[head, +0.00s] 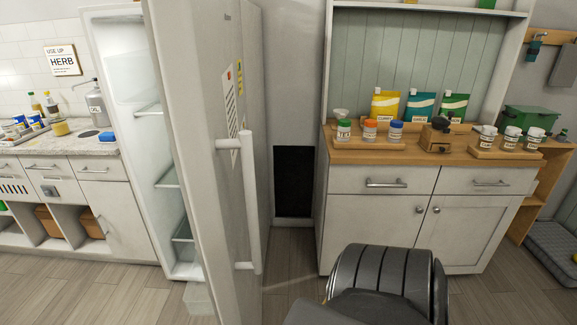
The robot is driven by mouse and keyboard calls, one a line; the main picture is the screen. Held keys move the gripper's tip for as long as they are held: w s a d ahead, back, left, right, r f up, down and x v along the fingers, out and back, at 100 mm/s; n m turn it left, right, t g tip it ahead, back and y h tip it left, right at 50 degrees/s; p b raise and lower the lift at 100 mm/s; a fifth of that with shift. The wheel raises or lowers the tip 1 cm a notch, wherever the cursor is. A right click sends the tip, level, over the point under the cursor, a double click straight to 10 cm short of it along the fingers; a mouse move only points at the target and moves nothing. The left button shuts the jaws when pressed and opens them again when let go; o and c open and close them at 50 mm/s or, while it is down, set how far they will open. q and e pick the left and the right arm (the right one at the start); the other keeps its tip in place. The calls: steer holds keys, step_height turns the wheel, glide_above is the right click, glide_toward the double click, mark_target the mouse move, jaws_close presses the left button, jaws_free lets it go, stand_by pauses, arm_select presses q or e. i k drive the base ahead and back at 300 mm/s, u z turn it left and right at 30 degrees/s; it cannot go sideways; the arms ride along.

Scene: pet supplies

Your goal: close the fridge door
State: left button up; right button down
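The fridge door (195,170) is white and stands open, its edge swung out toward me in the left half of the head view. A long white vertical bar handle (249,200) is on its outer face, which is turned to the right. Left of the door, the open fridge interior (130,60) shows pale walls and several shelves (167,178). The door hides part of the interior. Neither of my grippers is in view, and nothing visible touches the door or handle.
A counter with drawers (95,172) stands left of the fridge. A wooden-topped white cabinet (383,205) with jars and pouches stands to the right. A dark panel (294,180) is on the wall between door and cabinet. Wooden floor (290,262) shows clear there.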

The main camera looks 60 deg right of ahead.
mark_target(196, 47)
steer(key=z, duration=1.65)
steer(key=i, duration=0.5)
steer(key=z, duration=1.1)
steer(key=k, duration=0.8)
steer(key=u, duration=1.05)
